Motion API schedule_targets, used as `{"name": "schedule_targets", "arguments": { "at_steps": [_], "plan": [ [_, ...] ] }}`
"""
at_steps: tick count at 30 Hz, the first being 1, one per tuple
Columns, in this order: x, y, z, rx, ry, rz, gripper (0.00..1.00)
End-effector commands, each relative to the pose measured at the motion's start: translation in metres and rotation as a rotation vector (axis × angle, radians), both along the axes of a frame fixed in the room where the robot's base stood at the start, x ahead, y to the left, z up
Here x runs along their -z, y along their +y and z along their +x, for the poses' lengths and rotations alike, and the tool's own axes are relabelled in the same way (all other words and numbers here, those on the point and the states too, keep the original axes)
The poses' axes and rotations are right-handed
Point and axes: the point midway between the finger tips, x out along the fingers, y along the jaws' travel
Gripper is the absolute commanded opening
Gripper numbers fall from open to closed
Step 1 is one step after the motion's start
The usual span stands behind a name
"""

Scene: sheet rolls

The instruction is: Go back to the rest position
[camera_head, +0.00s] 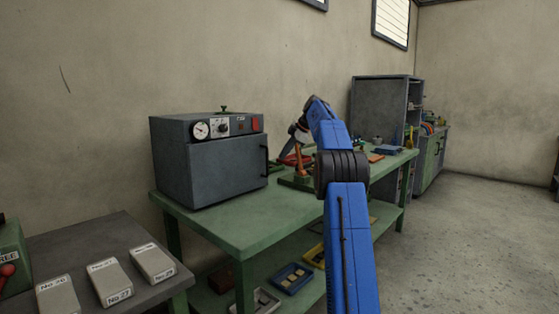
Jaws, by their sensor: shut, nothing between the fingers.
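My blue arm rises from the bottom of the view, right of the middle, bends at a black ribbed joint and leans up and to the left. Its end turns down to my gripper (297,131), which is small and dark, above the far part of the green workbench (235,226). The gripper is shut and holds nothing. Its fingertips are small, and a red and orange item stands just behind or below them; I cannot tell whether they touch.
A grey oven (228,172) stands on the bench left of my arm. Labelled grey blocks (110,281) lie on a dark table (75,243) at lower left. Trays (293,278) lie on the bench's lower shelf. A grey cabinet (380,104) stands behind. The floor (480,230) at right is clear.

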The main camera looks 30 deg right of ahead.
Motion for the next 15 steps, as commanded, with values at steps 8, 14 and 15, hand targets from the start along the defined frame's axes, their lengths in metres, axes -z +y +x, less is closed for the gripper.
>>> {"name": "schedule_targets", "arguments": {
  "at_steps": [8,14,15],
  "plan": [
    [-0.033,-0.022,-0.015,0.002,0.0,-0.001,0.0],
    [-0.043,-0.028,-0.02,0.002,0.0,0.0,0.0],
    [-0.044,-0.028,-0.02,0.002,0.0,0.0,0.0]
  ]
}}
